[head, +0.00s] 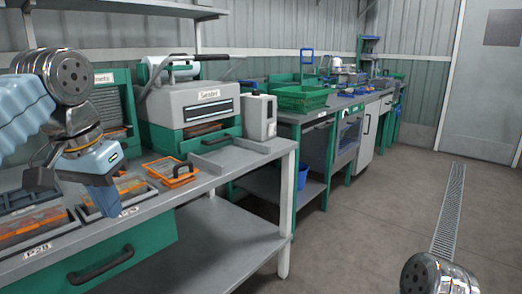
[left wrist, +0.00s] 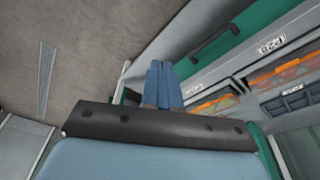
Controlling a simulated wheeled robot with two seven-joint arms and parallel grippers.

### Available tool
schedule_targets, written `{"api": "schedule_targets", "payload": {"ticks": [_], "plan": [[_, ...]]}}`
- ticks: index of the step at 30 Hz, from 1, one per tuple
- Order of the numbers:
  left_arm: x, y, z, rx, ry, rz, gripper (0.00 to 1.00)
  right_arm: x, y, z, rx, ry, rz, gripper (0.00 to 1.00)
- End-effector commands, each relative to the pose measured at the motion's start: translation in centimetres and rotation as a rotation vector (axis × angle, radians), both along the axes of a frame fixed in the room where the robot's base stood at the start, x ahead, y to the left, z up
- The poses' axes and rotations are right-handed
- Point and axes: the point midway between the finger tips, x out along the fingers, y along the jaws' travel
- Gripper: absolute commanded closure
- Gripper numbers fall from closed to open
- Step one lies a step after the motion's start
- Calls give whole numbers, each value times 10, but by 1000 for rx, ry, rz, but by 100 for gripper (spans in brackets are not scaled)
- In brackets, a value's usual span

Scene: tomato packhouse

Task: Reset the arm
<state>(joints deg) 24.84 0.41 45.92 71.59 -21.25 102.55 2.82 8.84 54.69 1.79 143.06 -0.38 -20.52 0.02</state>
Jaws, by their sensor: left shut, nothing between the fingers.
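My left gripper (head: 106,198) hangs over the front part of the grey workbench (head: 225,165) at the left of the head view. Its blue fingers point down, shut and empty, in front of the trays. In the left wrist view the shut fingers (left wrist: 163,85) stand upright in the picture, with the bench edge and a green drawer behind them. At the bottom right of the head view only a rounded metal part of my right arm shows. My right gripper is out of view.
Trays with orange contents (head: 36,228) lie below the left arm. An orange frame with a black handle (head: 172,171) is on the bench. A Sealer machine (head: 190,105) and a white canister (head: 259,117) stand behind. A green crate (head: 299,97) is farther off. The floor at right is clear.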

Motion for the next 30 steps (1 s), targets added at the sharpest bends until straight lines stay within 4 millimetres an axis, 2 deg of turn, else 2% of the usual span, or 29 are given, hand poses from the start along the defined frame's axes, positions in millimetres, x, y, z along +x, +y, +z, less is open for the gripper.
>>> {"api": "schedule_targets", "payload": {"ticks": [11,14,17,20,23,26,27,29,30], "plan": [[46,-11,-57,-64,13,-34,100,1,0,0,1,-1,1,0],[62,-18,-82,-93,17,-46,100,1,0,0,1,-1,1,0],[80,-27,-116,-130,26,-57,100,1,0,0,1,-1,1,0],[97,-39,-157,-175,35,-66,100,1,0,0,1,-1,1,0],[112,-57,-214,-233,54,-70,100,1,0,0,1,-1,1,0],[119,-82,-291,-308,81,-60,100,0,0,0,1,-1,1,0],[117,-94,-324,-338,93,-48,100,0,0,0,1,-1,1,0],[109,-111,-375,-380,113,-26,100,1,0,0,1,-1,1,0],[100,-121,-407,-404,125,-5,100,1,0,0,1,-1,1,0]]}}
